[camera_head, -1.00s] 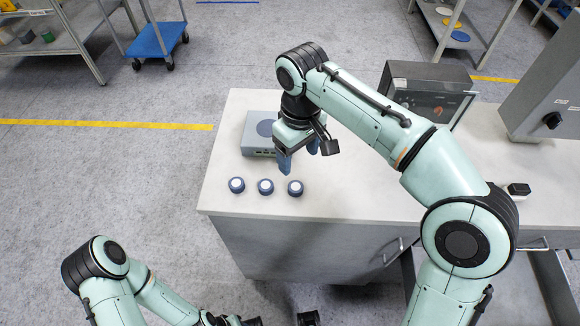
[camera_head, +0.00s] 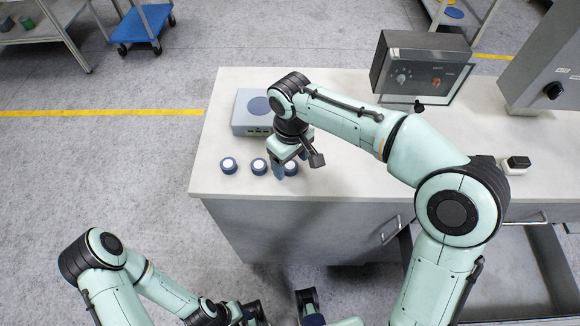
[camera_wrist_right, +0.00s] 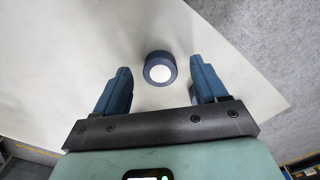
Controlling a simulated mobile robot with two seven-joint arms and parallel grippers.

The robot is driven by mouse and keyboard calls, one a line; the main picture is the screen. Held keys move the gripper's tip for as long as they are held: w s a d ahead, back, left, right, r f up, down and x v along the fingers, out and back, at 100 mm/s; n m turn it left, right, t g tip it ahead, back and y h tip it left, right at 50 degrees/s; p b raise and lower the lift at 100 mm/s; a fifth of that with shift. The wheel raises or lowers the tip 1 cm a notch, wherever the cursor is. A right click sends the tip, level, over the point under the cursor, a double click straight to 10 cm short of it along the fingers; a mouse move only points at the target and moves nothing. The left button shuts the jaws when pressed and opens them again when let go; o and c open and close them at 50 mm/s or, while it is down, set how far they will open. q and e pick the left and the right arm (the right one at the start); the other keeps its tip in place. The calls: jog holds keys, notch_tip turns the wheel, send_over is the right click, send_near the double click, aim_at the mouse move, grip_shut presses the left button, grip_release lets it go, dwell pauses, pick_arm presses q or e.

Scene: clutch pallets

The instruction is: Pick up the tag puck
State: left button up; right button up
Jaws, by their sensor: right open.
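I cannot tell which is the tag puck. The right gripper is open, with its blue fingers pointing down at the right end of the row. In the right wrist view, one puck (camera_wrist_right: 159,69) shows ahead, centred in the gap between the open fingers (camera_wrist_right: 159,82), touching neither. My left gripper (camera_head: 254,313) is low at the bottom edge, its jaws unclear.
A grey-blue box (camera_head: 250,112) with a round top patch stands behind the pucks. A dark control panel box (camera_head: 422,68) and a grey cabinet (camera_head: 547,75) stand farther right. A small black-and-white block (camera_head: 516,165) lies at right.

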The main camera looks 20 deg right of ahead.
jog(key=shift+f, duration=0.5)
jog(key=shift+c, duration=0.3)
jog(key=c, duration=1.1)
jog(key=shift+r, duration=0.15)
